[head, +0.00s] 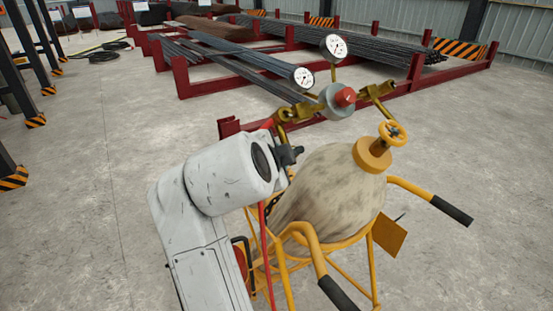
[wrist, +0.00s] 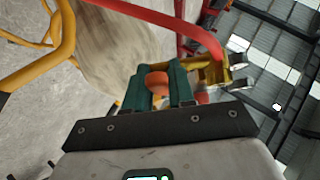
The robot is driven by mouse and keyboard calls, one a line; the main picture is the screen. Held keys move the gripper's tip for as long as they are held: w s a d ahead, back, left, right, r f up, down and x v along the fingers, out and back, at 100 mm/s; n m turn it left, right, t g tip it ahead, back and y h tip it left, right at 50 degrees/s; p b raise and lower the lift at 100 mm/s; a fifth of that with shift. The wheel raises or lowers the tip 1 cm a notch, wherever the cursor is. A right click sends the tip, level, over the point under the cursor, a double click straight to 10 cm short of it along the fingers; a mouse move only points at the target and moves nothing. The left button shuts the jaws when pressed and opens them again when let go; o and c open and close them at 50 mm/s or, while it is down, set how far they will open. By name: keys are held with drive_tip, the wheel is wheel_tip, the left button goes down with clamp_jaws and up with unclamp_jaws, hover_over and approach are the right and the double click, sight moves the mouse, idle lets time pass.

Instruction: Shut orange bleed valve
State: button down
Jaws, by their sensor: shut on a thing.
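In the wrist view the orange bleed valve (wrist: 157,84) shows as a rounded orange knob between the two green fingers of my gripper (wrist: 159,88). The fingers are shut on it from both sides. Just to the right is the brass valve body (wrist: 214,72), close to the fingers. In the head view the brass fittings (head: 290,115) sit above the left side of the beige tank (head: 330,190). My arm's white wrist covers the fingers there, and I cannot make out the bleed valve. How far it is turned cannot be told.
Two round gauges (head: 303,77) (head: 334,47) and a red knob (head: 345,97) stand near the fittings. A yellow handwheel (head: 393,132) tops the tank. A red hose (wrist: 195,30) curves close by. The yellow cart frame (head: 310,240) surrounds the tank. Floor at left is clear.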

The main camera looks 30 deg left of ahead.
idle(0.4)
drive_tip(key=c, duration=1)
unclamp_jaws()
drive_tip(key=shift+c, duration=0.2)
drive_tip(key=b+v, duration=0.2)
drive_tip(key=v, duration=0.8)
drive_tip(key=shift+s+r, duration=0.2)
drive_tip(key=shift+s, duration=0.1)
drive_tip(key=shift+d, duration=0.1)
